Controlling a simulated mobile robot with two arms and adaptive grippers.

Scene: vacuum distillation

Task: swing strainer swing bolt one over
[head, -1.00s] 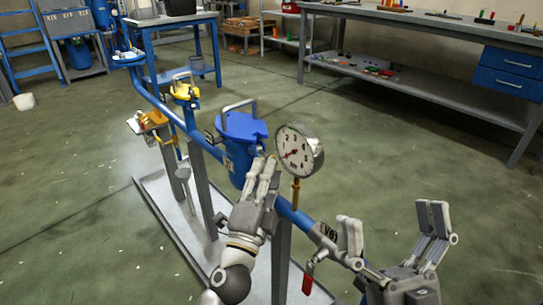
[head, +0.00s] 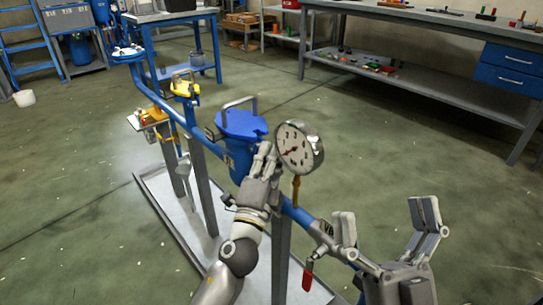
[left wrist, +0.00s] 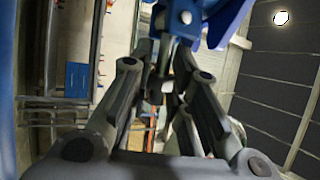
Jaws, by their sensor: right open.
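The strainer (head: 240,127) is a blue vessel with a blue lid and a grey bar handle, set in the blue pipe. My left gripper (head: 265,153) is at its near right side, just left of the gauge. The gripper hides that side of the strainer in the head view. In the left wrist view, a grey metal swing bolt (left wrist: 166,62) hangs below a blue bracket, between the fingers of my left gripper (left wrist: 166,75). I cannot tell whether the fingers touch it. My right gripper (head: 388,225) is open and empty at the lower right.
A round pressure gauge (head: 299,148) stands on the pipe close beside my left gripper. A red-handled valve (head: 308,277) hangs below the pipe near my right gripper. A yellow fitting (head: 184,88) sits farther along the pipe. A workbench (head: 430,25) stands behind; the floor between is clear.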

